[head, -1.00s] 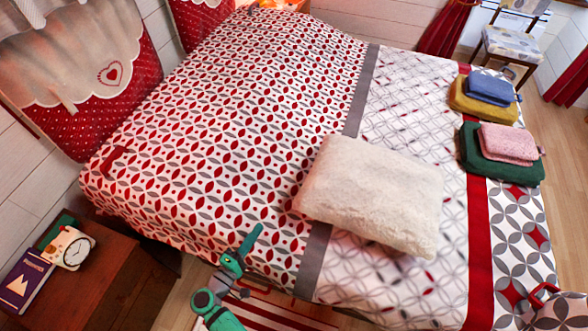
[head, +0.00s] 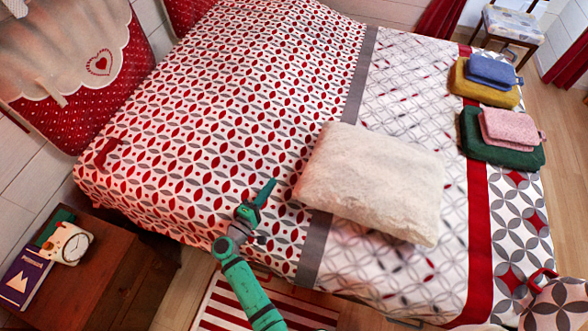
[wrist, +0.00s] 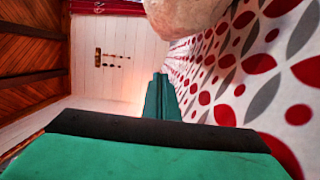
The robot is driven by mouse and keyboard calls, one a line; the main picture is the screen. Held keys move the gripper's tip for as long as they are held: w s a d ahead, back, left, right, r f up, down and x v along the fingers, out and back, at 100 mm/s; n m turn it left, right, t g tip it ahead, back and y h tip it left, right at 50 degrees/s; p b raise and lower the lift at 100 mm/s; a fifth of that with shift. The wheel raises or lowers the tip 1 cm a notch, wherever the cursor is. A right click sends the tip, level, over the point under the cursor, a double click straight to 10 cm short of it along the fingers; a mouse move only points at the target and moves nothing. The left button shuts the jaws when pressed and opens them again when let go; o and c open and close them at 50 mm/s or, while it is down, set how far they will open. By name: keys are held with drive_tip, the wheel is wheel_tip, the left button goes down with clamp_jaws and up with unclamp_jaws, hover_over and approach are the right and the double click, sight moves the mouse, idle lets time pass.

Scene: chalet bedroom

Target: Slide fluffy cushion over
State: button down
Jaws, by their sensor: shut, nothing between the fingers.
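The fluffy cushion (head: 375,185), cream-white and rectangular, lies flat on the bed across the grey stripe. My gripper (head: 268,190) is green and shut with nothing in it. In the head view it is over the near side of the bed, a short way left of the cushion's left edge and apart from it. In the wrist view the shut fingers (wrist: 161,95) point away along the bed, and the cushion (wrist: 187,15) shows in part at the top, beige in shade. I cannot tell the exact height of the fingertips above the bedspread.
Folded towels, blue (head: 492,71), yellow (head: 485,90), pink (head: 507,128) and green (head: 488,152), lie at the right. A nightstand (head: 125,265) with a clock (head: 70,243) and book (head: 25,278) stands at the lower left.

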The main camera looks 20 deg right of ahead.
drive_tip(key=x, duration=0.9)
drive_tip(key=shift+w+d+f, duration=0.1)
drive_tip(key=shift+w+d, duration=0.05)
drive_tip(key=shift+s+d, duration=0.5)
drive_tip(key=shift+d, duration=0.25)
drive_tip(key=shift+s+d, duration=0.55)
drive_tip(key=shift+d, duration=0.2)
